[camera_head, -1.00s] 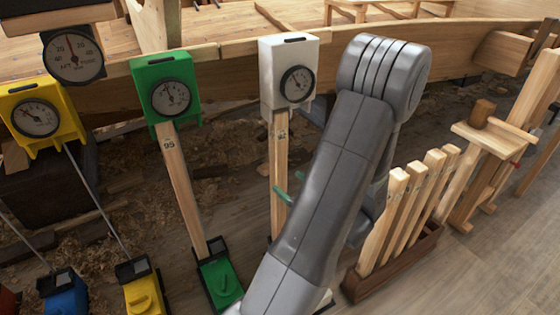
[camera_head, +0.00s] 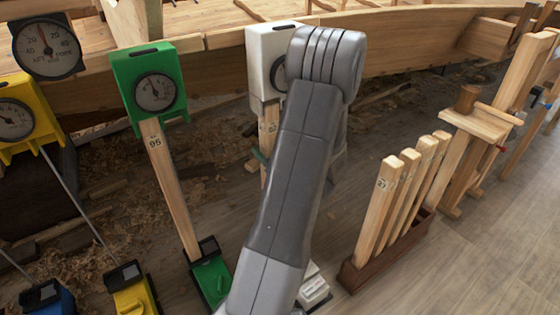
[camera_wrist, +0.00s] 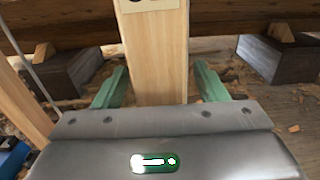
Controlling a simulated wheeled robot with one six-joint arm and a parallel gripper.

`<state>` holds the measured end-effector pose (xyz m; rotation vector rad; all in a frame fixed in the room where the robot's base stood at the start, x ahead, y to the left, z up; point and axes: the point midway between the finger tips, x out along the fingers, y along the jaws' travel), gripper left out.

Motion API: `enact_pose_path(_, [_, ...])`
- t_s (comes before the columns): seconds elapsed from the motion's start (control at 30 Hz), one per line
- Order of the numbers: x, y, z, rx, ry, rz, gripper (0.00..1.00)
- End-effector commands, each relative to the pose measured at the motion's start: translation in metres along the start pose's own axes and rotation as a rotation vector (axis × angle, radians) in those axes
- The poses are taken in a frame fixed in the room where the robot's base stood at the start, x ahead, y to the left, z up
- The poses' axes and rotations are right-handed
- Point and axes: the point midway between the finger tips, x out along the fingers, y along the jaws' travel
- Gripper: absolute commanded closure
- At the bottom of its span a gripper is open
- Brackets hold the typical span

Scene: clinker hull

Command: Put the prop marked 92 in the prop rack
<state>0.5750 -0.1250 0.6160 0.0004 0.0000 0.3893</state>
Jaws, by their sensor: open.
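A wooden prop (camera_wrist: 158,50) stands upright between my gripper's green fingers in the wrist view. Its label is cut off at the top edge, so I cannot read the number. In the head view this prop (camera_head: 269,130) stands beneath a white gauge housing (camera_head: 262,45), partly behind my arm; its label is too small to read. My gripper (camera_wrist: 160,72) is open, one finger on each side of the prop, with gaps visible. In the head view only a green finger shows beside the prop. The prop rack, a dark brown box (camera_head: 385,262), holds several upright wooden props at right.
A green-headed gauge (camera_head: 150,85) stands left, over a prop marked 95 (camera_head: 172,180). A yellow gauge (camera_head: 15,120) is farther left. The hull planking (camera_head: 400,38) runs behind. A wooden stand (camera_head: 475,125) is right of the rack. Floor (camera_head: 465,265) is clear in front.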

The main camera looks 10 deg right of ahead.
Motion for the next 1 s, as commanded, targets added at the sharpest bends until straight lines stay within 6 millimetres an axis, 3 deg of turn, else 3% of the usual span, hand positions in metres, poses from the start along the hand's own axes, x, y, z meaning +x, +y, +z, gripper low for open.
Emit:
enact_pose_path(0.2, [0.021,0.000,-0.001,-0.001,0.000,0.001,0.34])
enact_pose_path(0.57, [0.024,0.000,0.000,0.000,0.000,0.000,0.36])
enact_pose_path(0.9, [0.024,0.000,0.000,0.000,0.000,0.000,1.00])
enact_pose_path(1.0, [0.024,0.000,0.001,-0.001,-0.002,0.000,1.00])
